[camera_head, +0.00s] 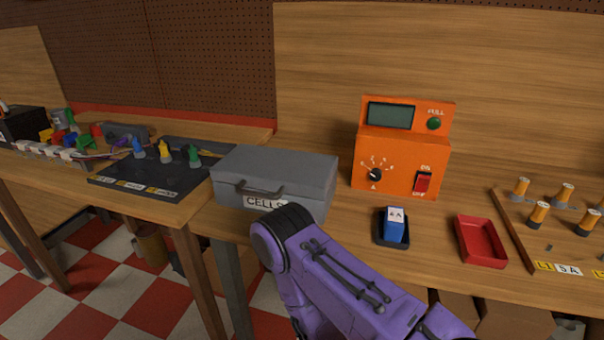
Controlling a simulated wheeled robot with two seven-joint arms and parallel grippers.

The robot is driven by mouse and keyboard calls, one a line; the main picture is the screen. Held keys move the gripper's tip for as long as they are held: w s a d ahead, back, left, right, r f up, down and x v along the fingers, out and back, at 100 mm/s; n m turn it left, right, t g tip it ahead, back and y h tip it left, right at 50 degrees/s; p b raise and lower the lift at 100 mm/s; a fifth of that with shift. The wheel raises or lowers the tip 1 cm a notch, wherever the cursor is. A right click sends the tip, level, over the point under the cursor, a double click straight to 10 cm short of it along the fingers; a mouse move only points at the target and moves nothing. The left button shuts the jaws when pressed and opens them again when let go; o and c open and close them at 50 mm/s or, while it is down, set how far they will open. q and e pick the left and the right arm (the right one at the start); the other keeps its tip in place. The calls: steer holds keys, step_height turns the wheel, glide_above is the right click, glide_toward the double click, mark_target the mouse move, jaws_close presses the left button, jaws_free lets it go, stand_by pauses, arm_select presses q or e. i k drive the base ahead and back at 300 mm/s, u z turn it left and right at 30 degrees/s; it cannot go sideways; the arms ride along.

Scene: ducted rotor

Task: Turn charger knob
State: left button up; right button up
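The charger (400,148) is an orange box standing at the back of the wooden workbench. Its black knob (375,175) with a white pointer is on the lower left of the front face, inside a ring of markings. A dark screen (390,115), a green button (434,124) labelled FULL and a red ON/OFF switch (423,183) are on the same front. A purple arm of mine rises from the bottom middle, with its dark joint in front of the grey box. Neither gripper shows, and nothing visible touches the knob.
A grey CELLS box (275,172) stands left of the charger. A blue block marked 4A (395,226) sits in a black tray (380,240) before the charger. A red tray (481,240) and a board with several orange cylinders (530,243) are to the right. Colored parts fill the left bench.

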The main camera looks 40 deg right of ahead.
mark_target(375, 174)
steer(key=u, duration=0.1)
steer(key=k, duration=0.9)
steer(key=z, duration=1.3)
